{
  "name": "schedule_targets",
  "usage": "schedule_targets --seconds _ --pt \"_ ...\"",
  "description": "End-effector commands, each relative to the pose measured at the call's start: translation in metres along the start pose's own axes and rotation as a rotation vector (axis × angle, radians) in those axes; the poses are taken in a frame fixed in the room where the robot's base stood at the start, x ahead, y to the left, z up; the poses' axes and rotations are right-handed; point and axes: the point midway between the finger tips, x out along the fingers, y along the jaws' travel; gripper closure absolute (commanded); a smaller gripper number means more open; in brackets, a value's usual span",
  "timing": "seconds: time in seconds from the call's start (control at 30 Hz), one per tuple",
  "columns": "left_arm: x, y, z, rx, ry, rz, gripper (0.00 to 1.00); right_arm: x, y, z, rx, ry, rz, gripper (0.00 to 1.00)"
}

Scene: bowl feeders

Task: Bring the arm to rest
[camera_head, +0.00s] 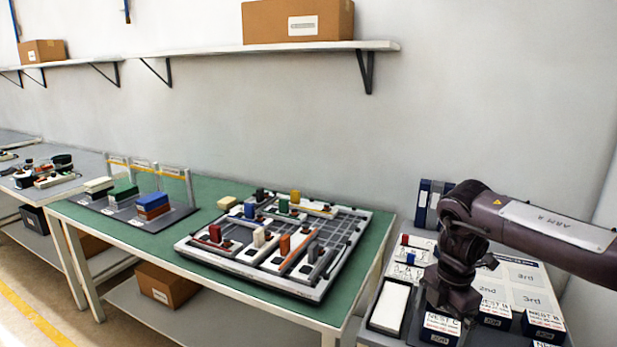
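My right arm comes in from the right edge, bent at a dark joint. My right gripper (448,300) points down over the side table at the lower right. It is at or just above a white labelled box (438,328). Its fingers are dark and small here, and I cannot tell whether they are open or touching the box. My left arm and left gripper do not show.
A green-topped bench (130,225) holds a gridded board (250,278) with several coloured blocks, and a rack (180,218) with stacked blocks. More labelled boxes (543,325) and a white tray (389,307) crowd the side table. A shelf (220,50) hangs behind.

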Motion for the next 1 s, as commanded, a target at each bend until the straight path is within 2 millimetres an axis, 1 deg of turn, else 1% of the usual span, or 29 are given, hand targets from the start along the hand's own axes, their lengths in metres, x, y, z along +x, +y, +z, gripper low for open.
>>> schedule_targets --seconds 0.03,0.13,0.27,0.37,0.47,0.57,0.67,0.7,0.77,0.8,0.87,0.9,0.97,1.0 --pt "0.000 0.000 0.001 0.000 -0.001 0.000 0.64 0.007 0.003 -0.005 -0.007 0.012 0.005 0.00" --pt "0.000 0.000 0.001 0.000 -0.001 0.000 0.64 0.018 0.012 -0.015 -0.021 0.037 0.023 0.00" --pt "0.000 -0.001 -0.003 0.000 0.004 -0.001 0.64 0.037 0.024 -0.034 -0.044 0.080 0.051 0.00" --pt "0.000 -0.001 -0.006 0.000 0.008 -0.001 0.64 0.056 0.035 -0.052 -0.059 0.125 0.079 0.00" --pt "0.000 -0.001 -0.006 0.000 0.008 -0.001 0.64 0.077 0.047 -0.075 -0.071 0.179 0.115 0.00" --pt "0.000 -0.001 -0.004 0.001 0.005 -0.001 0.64 0.103 0.059 -0.102 -0.070 0.251 0.158 0.00" --pt "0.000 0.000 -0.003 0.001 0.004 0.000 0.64 0.136 0.072 -0.136 -0.048 0.344 0.213 0.00" --pt "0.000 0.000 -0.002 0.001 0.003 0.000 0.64 0.151 0.077 -0.151 -0.028 0.388 0.240 0.00" --pt "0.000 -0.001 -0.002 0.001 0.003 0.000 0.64 0.174 0.083 -0.173 0.016 0.455 0.282 0.00" --pt "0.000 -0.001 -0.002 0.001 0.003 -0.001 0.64 0.189 0.086 -0.184 0.054 0.496 0.307 0.00" --pt "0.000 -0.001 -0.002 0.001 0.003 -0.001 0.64 0.212 0.088 -0.200 0.123 0.551 0.342 0.00" --pt "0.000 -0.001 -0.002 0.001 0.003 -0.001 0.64 0.228 0.088 -0.208 0.175 0.585 0.364 0.00" --pt "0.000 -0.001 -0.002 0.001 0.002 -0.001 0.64 0.253 0.085 -0.216 0.265 0.626 0.391 0.00" --pt "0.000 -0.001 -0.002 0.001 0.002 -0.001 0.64 0.271 0.081 -0.220 0.333 0.646 0.404 0.00"
